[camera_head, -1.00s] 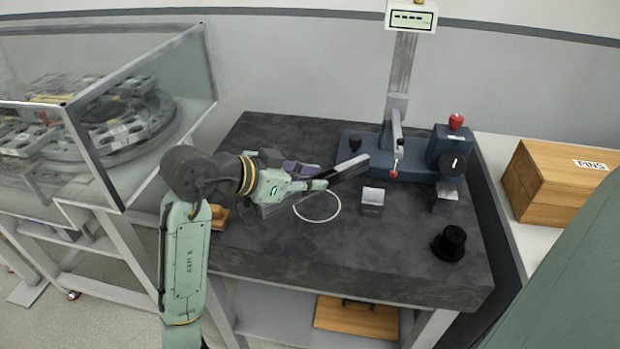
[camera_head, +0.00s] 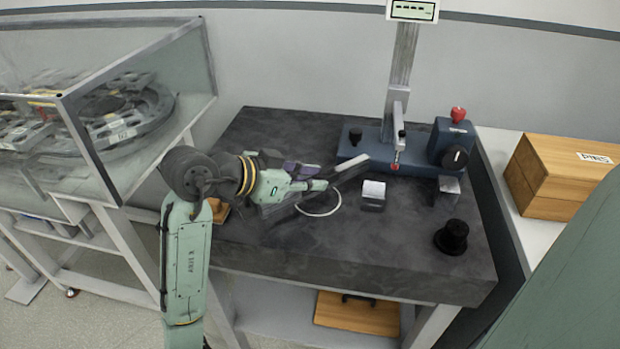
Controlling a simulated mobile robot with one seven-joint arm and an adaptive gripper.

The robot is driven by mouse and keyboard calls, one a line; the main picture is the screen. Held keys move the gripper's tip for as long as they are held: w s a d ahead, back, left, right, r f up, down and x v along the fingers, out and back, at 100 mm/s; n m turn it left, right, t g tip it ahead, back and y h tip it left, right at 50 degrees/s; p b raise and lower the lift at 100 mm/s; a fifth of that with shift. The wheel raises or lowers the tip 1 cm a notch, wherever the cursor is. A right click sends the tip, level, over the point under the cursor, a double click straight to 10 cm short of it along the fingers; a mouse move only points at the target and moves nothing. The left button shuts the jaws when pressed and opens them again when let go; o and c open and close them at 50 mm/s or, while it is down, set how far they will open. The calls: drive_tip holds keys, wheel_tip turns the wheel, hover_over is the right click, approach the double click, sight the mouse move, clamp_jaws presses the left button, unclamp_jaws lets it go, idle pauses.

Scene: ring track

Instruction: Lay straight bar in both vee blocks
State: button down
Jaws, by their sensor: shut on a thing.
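My gripper (camera_head: 318,184) is at the left-middle of the dark surface plate, shut on a straight grey bar (camera_head: 351,167). The bar points up and right from the fingers, above the plate. Its other end seems to run down-left behind the gripper. One vee block (camera_head: 373,195) stands right of the bar's end, apart from it in the picture. The second vee block (camera_head: 447,189) stands further right, near the blue gauge base. Both blocks look empty. The grooves are too small to make out clearly.
A white ring (camera_head: 319,212) lies on the surface plate (camera_head: 340,255) below the gripper. A blue gauge stand (camera_head: 400,157) with a column is behind the blocks. A black knobbed piece (camera_head: 452,238) stands at the right front. A wooden box (camera_head: 560,175) is further right.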

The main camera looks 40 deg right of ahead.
drive_tip(key=shift+r, duration=0.1)
drive_tip(key=c, duration=1.4)
unclamp_jaws()
drive_tip(key=v, duration=1.2)
